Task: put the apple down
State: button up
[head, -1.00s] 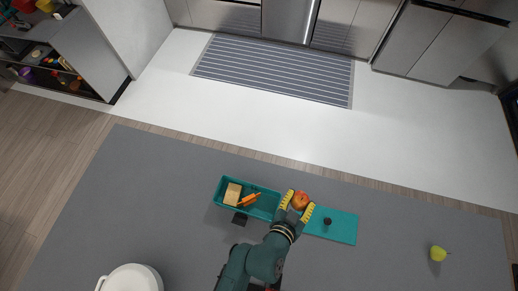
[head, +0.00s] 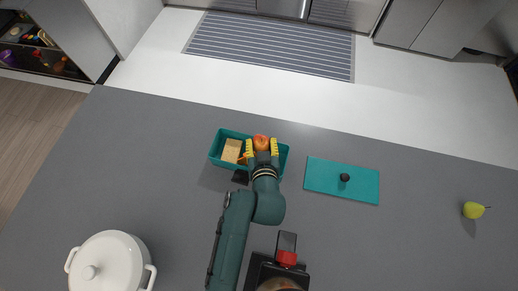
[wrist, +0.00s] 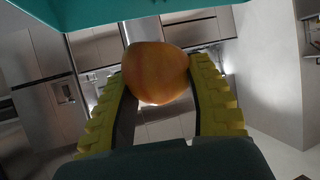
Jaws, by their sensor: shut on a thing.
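A red-orange apple (head: 261,142) is between the yellow fingers of my gripper (head: 262,148), which is shut on it. In the head view the apple appears over the right part of the teal box (head: 214,150); its exact height above the box is hard to tell. In the wrist view the apple (wrist: 157,73) sits between the ridged fingertips, and a teal edge (wrist: 120,12) crosses the top of that view. A tan block (head: 231,150) lies in the left part of the box, with an orange piece (head: 242,158) beside it, partly hidden by my gripper.
A teal lid with a dark knob (head: 325,177) lies flat on the grey counter (head: 400,235) right of the box. A white lidded pot (head: 112,262) stands at lower left. The counter between lid and pear is clear.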

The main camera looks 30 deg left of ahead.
aim_at(261, 150)
notch_tip(261, 150, down, 4)
jog(key=shift+f, duration=0.1)
jog(key=o, duration=1.2)
jog(key=shift+f, duration=0.1)
jog(key=shift+c, duration=0.2)
jog(key=v, duration=0.7)
jog(key=shift+s+d+r, duration=0.2)
jog(key=shift+s, duration=0.05)
